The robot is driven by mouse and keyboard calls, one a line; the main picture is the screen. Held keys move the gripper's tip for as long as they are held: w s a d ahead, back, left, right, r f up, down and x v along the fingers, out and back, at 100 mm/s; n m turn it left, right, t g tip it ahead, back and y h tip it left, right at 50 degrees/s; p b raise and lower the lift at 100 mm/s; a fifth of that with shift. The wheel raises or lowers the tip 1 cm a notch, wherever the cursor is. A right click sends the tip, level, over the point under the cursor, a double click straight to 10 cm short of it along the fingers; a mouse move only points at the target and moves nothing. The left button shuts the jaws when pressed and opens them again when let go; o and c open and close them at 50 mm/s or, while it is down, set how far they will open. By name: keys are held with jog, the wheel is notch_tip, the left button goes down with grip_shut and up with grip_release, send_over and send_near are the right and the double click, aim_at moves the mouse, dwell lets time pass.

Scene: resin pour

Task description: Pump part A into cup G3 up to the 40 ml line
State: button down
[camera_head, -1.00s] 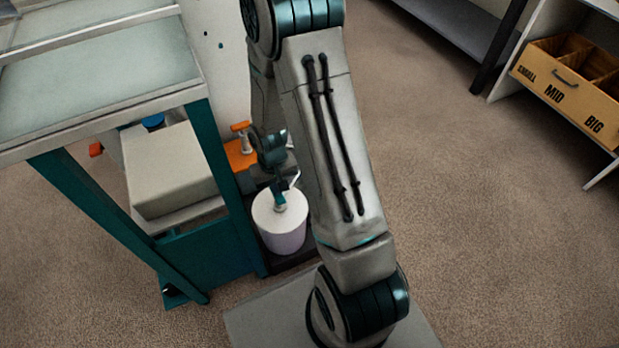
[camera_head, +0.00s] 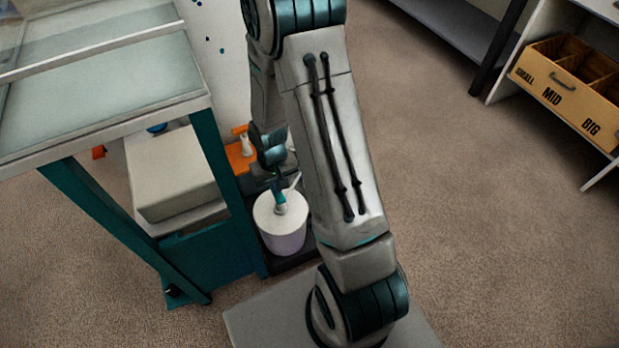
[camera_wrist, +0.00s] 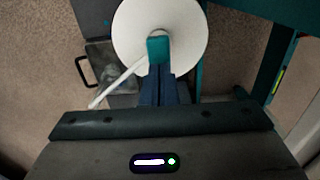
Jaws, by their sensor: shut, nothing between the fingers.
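A white round container with a pump (camera_head: 282,235) stands low beside the teal-legged table in the head view. Its white top (camera_wrist: 190,25) fills the upper middle of the wrist view. The teal pump head (camera_wrist: 157,47) sits on it, with a white spout (camera_wrist: 118,82) pointing to the lower left. My gripper (camera_wrist: 159,72) is shut and empty, its fingertips right at the pump head; I cannot tell whether they touch it. A blurred, greyish clear shape (camera_wrist: 118,76) lies near the spout, perhaps a cup. No G3 mark or 40 ml line is readable.
The glass-topped table (camera_head: 105,75) stands at left, with a pale box (camera_head: 170,175) beneath it. An orange item (camera_head: 238,155) is behind the container. A wooden bin (camera_head: 565,92) labelled SMALL, MID, BIG sits at right. The carpet between is clear.

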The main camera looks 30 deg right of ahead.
jog(key=shift+f, duration=0.15)
jog(key=shift+f+b, duration=1.2)
jog(key=shift+f, duration=0.2)
jog(key=shift+r, duration=0.1)
jog(key=shift+r+p, duration=1.3)
jog(key=shift+r, duration=0.15)
jog(key=shift+f+b, duration=0.9)
jog(key=shift+f, duration=0.25)
jog(key=shift+r+p, duration=0.9)
jog(key=shift+r, duration=0.25)
notch_tip(320, 180, up, 6)
jog(key=p, duration=0.4)
jog(key=shift+p, duration=0.4)
